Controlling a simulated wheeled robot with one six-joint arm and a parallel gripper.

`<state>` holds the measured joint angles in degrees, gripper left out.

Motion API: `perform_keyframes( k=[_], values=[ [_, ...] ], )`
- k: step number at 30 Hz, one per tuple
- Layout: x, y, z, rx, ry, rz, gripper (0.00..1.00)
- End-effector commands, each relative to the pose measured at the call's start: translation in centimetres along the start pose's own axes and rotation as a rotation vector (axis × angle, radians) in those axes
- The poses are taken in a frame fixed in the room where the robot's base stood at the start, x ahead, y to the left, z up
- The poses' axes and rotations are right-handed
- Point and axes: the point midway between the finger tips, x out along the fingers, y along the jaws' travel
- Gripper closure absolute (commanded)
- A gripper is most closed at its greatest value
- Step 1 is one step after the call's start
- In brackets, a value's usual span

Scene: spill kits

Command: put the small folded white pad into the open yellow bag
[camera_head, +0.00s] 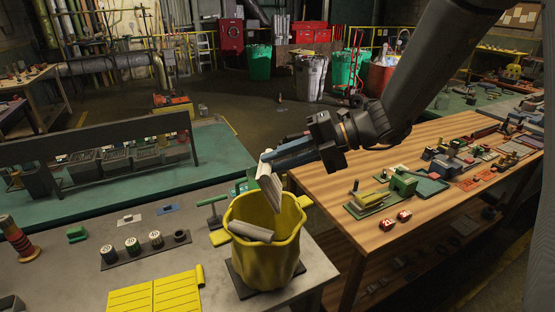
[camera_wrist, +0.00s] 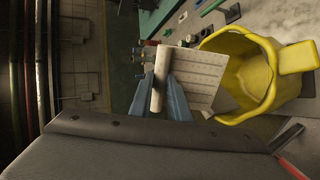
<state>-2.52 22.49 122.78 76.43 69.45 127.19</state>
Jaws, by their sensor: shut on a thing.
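The open yellow bag (camera_head: 262,262) stands upright on a dark square mat on the grey table, and it fills the right of the wrist view (camera_wrist: 262,52). A grey-white roll (camera_head: 250,231) lies in its mouth in the head view. My gripper (camera_head: 268,158) is above the bag's far rim. It is shut on the white pad (camera_head: 270,188), which hangs down toward the bag's mouth. In the wrist view the blue fingers (camera_wrist: 172,92) pinch the pad (camera_wrist: 205,75) by its thick folded edge, and its dotted sheet reaches to the bag's rim. The pad's lower end is partly hidden.
A wooden table (camera_head: 440,190) with small parts stands at right. Bare grey tabletop surrounds the strip.

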Motion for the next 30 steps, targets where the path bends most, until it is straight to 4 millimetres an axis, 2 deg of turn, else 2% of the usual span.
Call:
perform_keyframes(
  k=[30],
  values=[
    [4.3, -10.1, 0.1, 0.005, -0.003, 0.000, 1.00]
  ],
)
